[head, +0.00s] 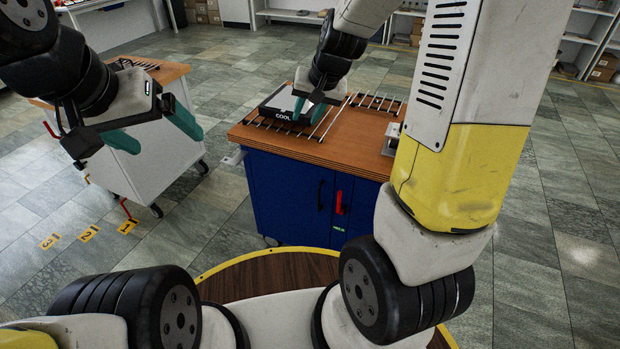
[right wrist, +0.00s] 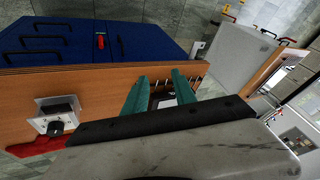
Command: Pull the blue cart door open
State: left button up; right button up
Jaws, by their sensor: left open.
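The blue cart (head: 285,192) with a wooden top (head: 350,150) stands in the middle of the head view. Its blue door front looks closed and carries a black bar handle (head: 320,195) and a red handle (head: 340,203) beside it.
The COOL box (head: 272,108) sits on a rack of rods on the cart top. A metal fixture (head: 391,138) stands at the top's right. A white cart (head: 150,165) with a wooden top stands left. Tiled floor is free between the carts. Shelves line the back.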

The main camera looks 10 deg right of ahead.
jog(key=w+d+f+m+h, duration=0.1)
jog(key=w+f, duration=0.3)
jog(key=f, duration=0.5)
jog(key=w+d+f+m+h, duration=0.1)
jog(key=w+f, duration=0.3)
jog(key=f, duration=0.5)
jog(key=g+h, duration=0.1)
jog(key=h, duration=0.1)
send_over(319, 197)
jog(key=s, duration=0.2)
jog(key=f, duration=1.2)
jog(key=a+f, duration=0.1)
jog(key=f, duration=0.6)
jog(key=x, duration=0.7)
jog(key=shift+f, duration=0.2)
grip_shut()
